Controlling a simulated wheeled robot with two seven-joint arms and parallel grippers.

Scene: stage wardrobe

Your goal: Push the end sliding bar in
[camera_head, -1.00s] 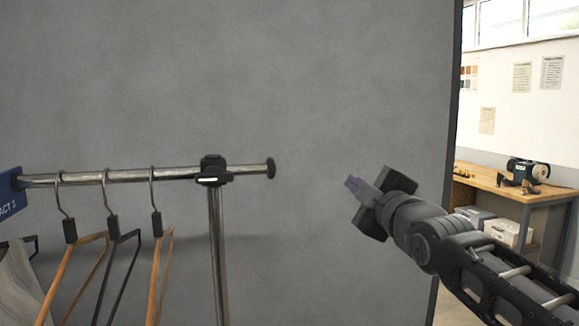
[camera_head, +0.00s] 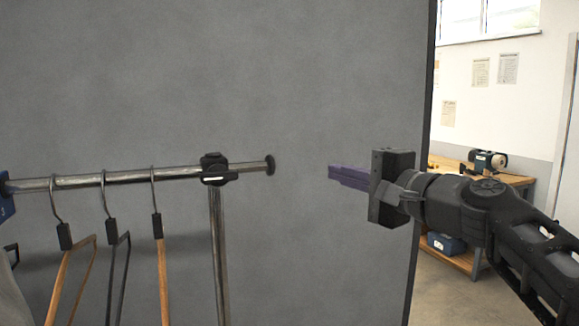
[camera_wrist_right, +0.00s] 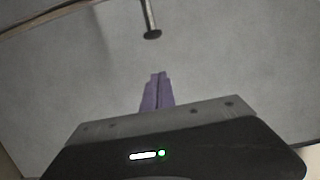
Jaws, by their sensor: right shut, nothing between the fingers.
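The end sliding bar (camera_head: 250,167) is a short metal rod that sticks out to the right of the black joint on the clothes rail. It ends in a dark round cap (camera_head: 270,165). In the right wrist view the bar's capped end (camera_wrist_right: 152,34) shows at the top, beyond the fingertips. My right gripper (camera_head: 332,177) is shut and empty, with purple fingers pointing left toward the cap. It stands apart from the cap, to its right and slightly lower in the picture. The fingers also show in the right wrist view (camera_wrist_right: 158,76).
The rail (camera_head: 80,180) holds several hangers on the left. A black joint (camera_head: 215,169) tops the metal upright (camera_head: 219,255). A grey panel (camera_head: 320,80) stands behind. A wooden workbench (camera_head: 510,178) is at the far right. The space between fingers and cap is clear.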

